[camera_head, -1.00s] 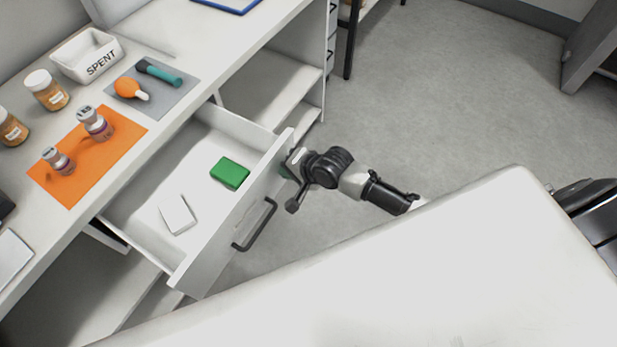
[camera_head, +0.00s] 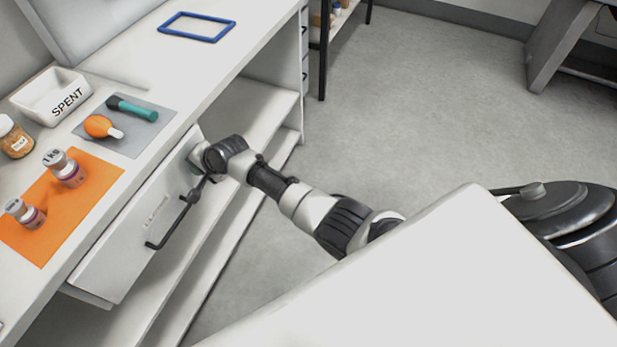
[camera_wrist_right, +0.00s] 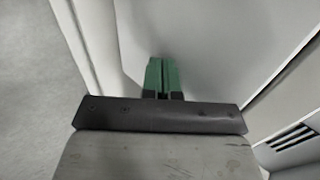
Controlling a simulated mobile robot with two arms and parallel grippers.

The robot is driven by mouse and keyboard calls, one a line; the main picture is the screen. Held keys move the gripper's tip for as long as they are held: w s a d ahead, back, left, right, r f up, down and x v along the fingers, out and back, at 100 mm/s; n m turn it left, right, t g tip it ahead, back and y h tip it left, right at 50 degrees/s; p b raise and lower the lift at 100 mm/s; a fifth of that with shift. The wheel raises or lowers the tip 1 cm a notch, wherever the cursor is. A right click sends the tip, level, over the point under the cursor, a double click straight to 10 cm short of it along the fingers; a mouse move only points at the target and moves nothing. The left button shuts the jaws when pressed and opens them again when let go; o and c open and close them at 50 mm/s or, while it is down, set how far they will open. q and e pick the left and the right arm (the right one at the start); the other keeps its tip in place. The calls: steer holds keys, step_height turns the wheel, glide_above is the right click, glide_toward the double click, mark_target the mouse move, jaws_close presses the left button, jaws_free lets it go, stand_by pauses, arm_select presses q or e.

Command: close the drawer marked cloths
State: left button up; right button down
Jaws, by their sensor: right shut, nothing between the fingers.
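The white drawer (camera_head: 126,252) sits under the worktop, with its front close to the worktop edge and no interior showing. I cannot tell if it is fully flush. Its dark bar handle (camera_head: 172,229) and a small label (camera_head: 157,210) show on the front; the label is too small to read. My right gripper (camera_head: 197,148) is at the far right end of the drawer front, apart from the handle. In the right wrist view its green fingertips (camera_wrist_right: 163,75) are together and empty, against or very near a pale panel. My left gripper is not in view.
On the worktop stand a white SPENT bin (camera_head: 45,104), an orange mat (camera_head: 95,182) with two weights, a grey mat (camera_head: 150,132) with a bulb and a teal-handled tool, and a blue frame (camera_head: 196,27). Open shelves (camera_head: 262,112) lie beside the drawer. The floor (camera_head: 420,110) is clear.

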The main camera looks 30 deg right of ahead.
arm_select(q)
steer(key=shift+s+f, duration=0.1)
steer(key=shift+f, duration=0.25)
arm_select(e)
steer(key=shift+w+a+r, duration=0.2)
steer(key=shift+w+a, duration=0.1)
steer(key=shift+w, duration=0.15)
